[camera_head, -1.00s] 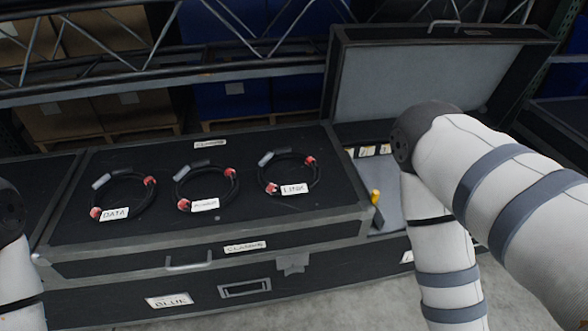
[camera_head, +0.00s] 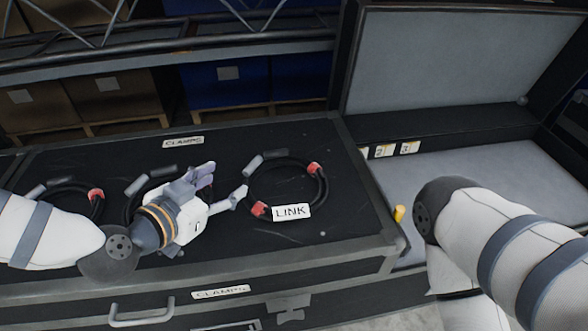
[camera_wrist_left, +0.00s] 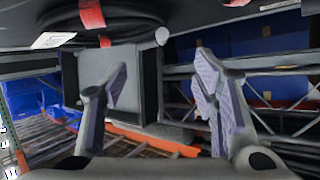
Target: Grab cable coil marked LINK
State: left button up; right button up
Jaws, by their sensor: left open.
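The cable coil marked LINK (camera_head: 322,189) is a black ring with red bands and a white LINK label (camera_head: 291,211). It lies flat on the closed black case lid (camera_head: 350,235). My left gripper (camera_head: 222,186) is open and empty just left of this coil, over the middle coil, with one finger close to the LINK coil's left side. Whether that finger touches it I cannot tell. In the left wrist view, the open fingers (camera_wrist_left: 162,75) have nothing between them; a coil with red bands (camera_wrist_left: 92,13) shows at the top left. My right gripper is out of view.
The middle coil (camera_head: 132,208) is partly hidden by my left gripper, and the left coil (camera_head: 97,208) partly by my left arm. An open case (camera_head: 470,180) with a raised lid (camera_head: 450,60) stands at right, a yellow piece (camera_head: 399,213) near its edge. Shelving stands behind.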

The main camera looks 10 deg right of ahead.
aim_at(254, 168)
pick_arm(q)
jog(key=b+x, duration=0.1)
jog(key=x, duration=0.4)
jog(key=b+x, duration=0.1)
jog(key=x, duration=0.4)
jog(key=shift+s+d+f, duration=0.1)
jog(key=shift+s+f, duration=0.1)
jog(key=shift+f, duration=0.25)
jog(key=shift+w+d, duration=0.25)
jog(key=shift+w, duration=0.1)
grip_shut()
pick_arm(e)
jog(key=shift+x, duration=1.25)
